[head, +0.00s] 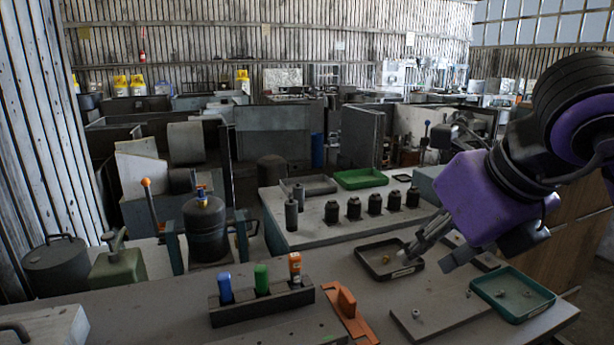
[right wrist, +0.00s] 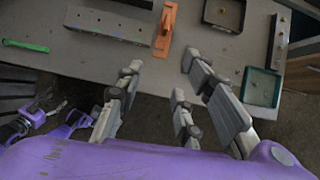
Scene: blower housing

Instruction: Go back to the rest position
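My right gripper (head: 437,252) hangs from the right on a purple and black arm. In the head view its grey fingers overlap the dark tray. My left gripper does not show in the head view.
The table (head: 180,310) bears a rack (head: 262,307) with blue, green and orange-topped items, an orange tool (head: 348,304), a dark tray (head: 372,262) and a green tray (head: 513,297). Several dark cylinders line the raised bench (head: 310,232) behind.

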